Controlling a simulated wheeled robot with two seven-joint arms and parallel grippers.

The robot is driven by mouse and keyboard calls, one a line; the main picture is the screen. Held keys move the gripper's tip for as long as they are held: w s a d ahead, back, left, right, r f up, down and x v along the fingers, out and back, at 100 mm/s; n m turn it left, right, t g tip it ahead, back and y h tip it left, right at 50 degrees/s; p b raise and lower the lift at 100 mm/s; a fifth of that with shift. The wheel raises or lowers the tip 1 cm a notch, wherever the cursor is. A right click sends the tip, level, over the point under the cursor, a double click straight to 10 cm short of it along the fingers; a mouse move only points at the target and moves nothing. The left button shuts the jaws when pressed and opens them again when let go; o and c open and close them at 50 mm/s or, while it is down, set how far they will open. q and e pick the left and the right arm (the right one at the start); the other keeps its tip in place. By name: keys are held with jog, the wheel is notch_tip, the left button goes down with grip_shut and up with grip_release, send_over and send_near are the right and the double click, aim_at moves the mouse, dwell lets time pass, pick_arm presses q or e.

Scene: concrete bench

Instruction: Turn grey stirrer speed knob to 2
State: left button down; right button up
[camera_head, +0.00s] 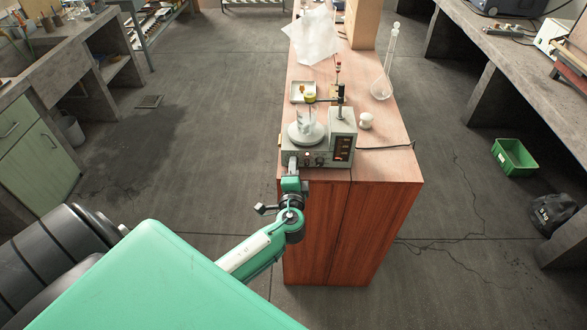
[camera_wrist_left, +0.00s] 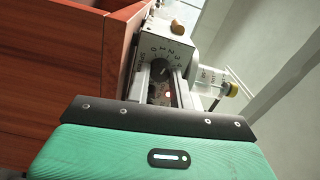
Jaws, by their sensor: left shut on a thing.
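The grey stirrer (camera_head: 341,128) stands at the near end of the red-brown cabinet top, its front panel facing me. A beaker (camera_head: 305,117) sits on its round plate. In the left wrist view, the dark speed knob (camera_wrist_left: 160,69) is on the grey panel (camera_wrist_left: 176,48), inside a printed scale with 0, 1, 2 and further numbers. My left gripper (camera_head: 291,161) is at the panel's lower left. In the wrist view its fingers (camera_wrist_left: 163,88) lie on both sides of the knob, shut on it. The knob's exact setting is too small to tell. My right gripper is not in view.
On the cabinet top are a small tray (camera_head: 304,92), a white round piece (camera_head: 366,121), a glass flask (camera_head: 381,86) and white paper (camera_head: 314,38). A stand rod (camera_head: 340,97) rises behind the stirrer. A dark cable (camera_head: 385,148) runs right.

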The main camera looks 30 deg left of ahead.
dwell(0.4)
pick_arm(q)
jog(key=c, duration=1.5)
grip_release()
